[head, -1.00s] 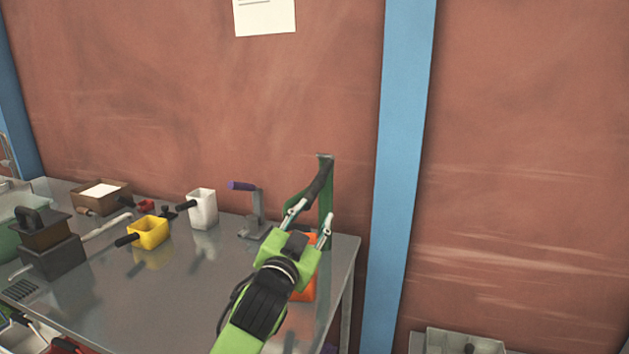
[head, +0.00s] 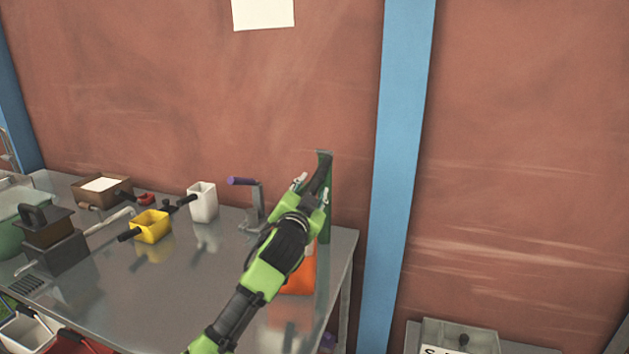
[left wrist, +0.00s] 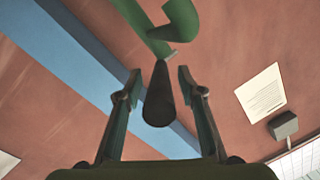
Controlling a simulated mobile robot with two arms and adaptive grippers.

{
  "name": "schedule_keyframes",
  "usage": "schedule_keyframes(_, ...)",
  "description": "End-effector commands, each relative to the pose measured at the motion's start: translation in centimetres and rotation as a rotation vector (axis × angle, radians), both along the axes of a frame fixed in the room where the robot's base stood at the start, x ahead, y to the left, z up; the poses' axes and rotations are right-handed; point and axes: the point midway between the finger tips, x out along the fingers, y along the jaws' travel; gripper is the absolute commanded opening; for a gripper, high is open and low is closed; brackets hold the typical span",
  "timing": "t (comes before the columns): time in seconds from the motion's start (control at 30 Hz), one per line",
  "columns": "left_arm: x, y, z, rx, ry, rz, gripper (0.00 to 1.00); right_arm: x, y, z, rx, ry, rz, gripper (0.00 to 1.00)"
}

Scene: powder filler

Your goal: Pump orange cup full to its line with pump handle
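The green pump post (head: 325,222) stands at the right end of the metal table. Its dark pump handle (head: 322,172) shows near the top, partly behind my gripper. The orange cup (head: 301,276) stands low by the post, partly hidden by my arm; its fill level and line cannot be seen. My left gripper (head: 312,184) is raised at the handle. In the left wrist view the handle's dark grip (left wrist: 158,98) lies between the two spread fingers, with a gap on each side. My right gripper is in neither view.
A purple-handled lever stand (head: 256,203) is just left of my gripper. A white cup (head: 203,203), a yellow cup (head: 150,227) and a brown box (head: 100,189) stand further left. The table (head: 190,290) is clear in front. A blue pillar (head: 395,180) rises behind, right of the pump.

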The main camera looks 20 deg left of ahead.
Motion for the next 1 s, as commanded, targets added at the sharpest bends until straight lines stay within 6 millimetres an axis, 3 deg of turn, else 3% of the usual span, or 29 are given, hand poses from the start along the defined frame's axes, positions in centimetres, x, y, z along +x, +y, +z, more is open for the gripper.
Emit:
schedule_keyframes(0.3,3.0,0.2,0.1,-0.001,0.000,0.000,0.36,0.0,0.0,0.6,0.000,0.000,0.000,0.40)
schedule_keyframes(0.67,3.3,0.3,0.0,-0.001,0.000,0.000,0.36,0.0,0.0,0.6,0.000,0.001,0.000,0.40)
schedule_keyframes(0.8,3.3,0.3,0.0,-0.001,0.000,0.000,0.02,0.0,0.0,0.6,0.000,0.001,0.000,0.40)
schedule_keyframes(1.0,3.3,0.3,0.0,-0.001,0.000,-0.001,0.00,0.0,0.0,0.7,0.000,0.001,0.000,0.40)
